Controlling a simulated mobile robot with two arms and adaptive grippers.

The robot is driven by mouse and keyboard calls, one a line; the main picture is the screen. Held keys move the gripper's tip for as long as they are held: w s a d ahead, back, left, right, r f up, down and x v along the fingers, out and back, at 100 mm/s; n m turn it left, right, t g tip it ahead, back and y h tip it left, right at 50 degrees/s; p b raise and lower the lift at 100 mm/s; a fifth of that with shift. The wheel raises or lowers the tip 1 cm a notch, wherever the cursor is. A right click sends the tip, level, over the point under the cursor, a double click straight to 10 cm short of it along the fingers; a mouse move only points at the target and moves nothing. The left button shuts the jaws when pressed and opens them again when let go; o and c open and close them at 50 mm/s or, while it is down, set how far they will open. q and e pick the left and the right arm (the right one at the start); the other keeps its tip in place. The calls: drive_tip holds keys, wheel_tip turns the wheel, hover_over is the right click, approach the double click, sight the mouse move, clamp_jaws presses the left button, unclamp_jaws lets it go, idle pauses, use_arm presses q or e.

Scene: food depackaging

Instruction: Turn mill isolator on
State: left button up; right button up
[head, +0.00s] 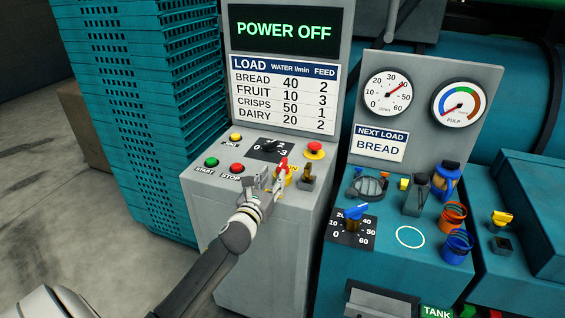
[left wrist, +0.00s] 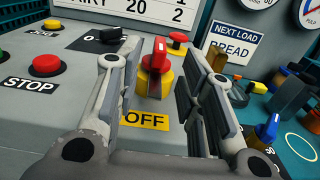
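The mill isolator is a red handle on a yellow round base (head: 283,166) on the sloping top of the grey panel, and it also shows between my fingers in the left wrist view (left wrist: 157,60). Its handle runs roughly up and down in the wrist picture. A yellow OFF label (left wrist: 145,121) lies on the near side of the base. The screen (head: 284,29) reads POWER OFF. My left gripper (head: 265,180) is open, with one finger on each side of the isolator; I cannot tell whether they touch it. My right gripper is in neither view.
Close around the isolator are a red mushroom button (head: 314,151), a black selector knob (head: 270,147), the green START button (head: 211,162), the red STOP button (head: 237,168) and a brass-coloured part (head: 307,178). A teal panel (head: 385,262) with a blue-handled dial stands to the right; stacked teal crates (head: 150,110) stand left.

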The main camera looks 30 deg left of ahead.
sight(279, 168)
use_arm(q)
drive_tip(key=p+x, duration=0.1)
drive_tip(key=x, duration=0.8)
clamp_jaws()
idle(0.4)
